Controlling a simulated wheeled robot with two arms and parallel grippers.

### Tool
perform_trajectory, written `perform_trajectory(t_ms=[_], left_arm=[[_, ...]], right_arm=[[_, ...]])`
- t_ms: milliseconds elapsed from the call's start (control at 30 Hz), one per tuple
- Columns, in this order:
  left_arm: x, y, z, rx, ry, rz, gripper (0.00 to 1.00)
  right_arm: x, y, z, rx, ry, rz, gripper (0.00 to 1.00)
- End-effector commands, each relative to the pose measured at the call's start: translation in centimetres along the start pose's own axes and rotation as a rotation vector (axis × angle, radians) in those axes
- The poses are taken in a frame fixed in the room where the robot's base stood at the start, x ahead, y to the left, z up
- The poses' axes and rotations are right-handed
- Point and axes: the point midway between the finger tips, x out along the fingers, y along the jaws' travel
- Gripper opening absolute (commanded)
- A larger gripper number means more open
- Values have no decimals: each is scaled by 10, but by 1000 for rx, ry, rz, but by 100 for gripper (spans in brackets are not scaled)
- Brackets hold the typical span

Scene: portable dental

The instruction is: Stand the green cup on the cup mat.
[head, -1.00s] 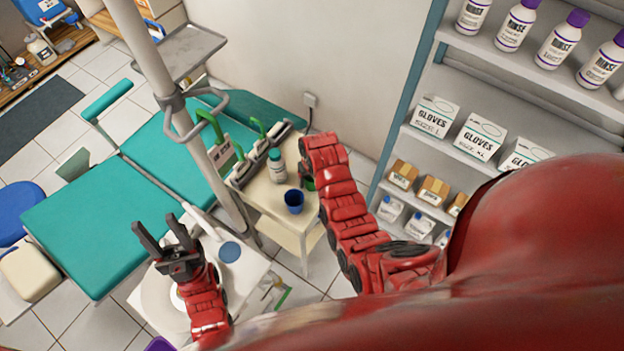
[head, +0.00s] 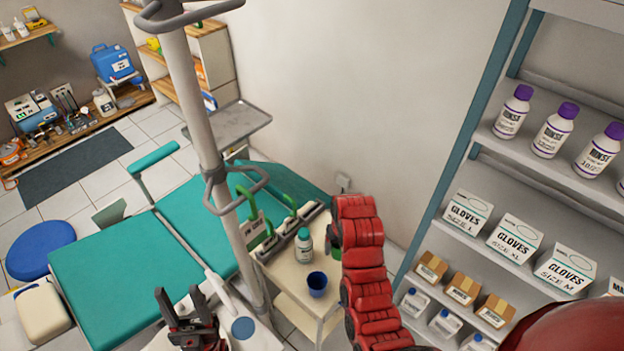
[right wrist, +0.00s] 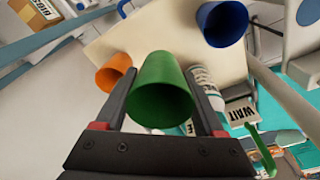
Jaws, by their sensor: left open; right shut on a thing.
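The green cup (right wrist: 160,88) is between the two fingers of my right gripper (right wrist: 163,75), which is shut on it. In the head view, only a sliver of the green cup (head: 337,254) shows beside my right gripper, above the cream side table; most of it is hidden by my red arm. I cannot tell whether it touches the table. A flat round blue disc (head: 243,328), possibly the cup mat, lies on a white surface at the lower middle left. My left gripper (head: 181,296) is open and empty, left of that disc.
A blue cup (head: 317,284) and a white bottle with a green cap (head: 304,246) stand on the cream side table (head: 283,269). An orange cup (right wrist: 115,73) shows in the right wrist view. A grey pole (head: 206,150) rises left of the table. Shelves stand at right.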

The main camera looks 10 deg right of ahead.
Motion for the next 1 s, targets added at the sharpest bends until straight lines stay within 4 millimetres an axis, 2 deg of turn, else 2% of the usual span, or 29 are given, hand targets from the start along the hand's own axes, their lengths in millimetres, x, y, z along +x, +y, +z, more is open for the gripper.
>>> perform_trajectory(t_ms=[367,667,767,900,1000], left_arm=[[-7,0,1,0,0,0,50],[-37,2,6,0,0,0,50],[-49,2,8,0,0,0,50],[-66,3,11,0,0,0,50],[-71,4,12,0,0,0,50]], right_arm=[[0,-3,-3,-2,0,-4,19],[-12,-13,-8,3,2,-8,19],[-19,-12,-1,22,3,-7,19],[-28,-9,21,52,3,-4,19],[-33,-7,37,64,1,1,19]])
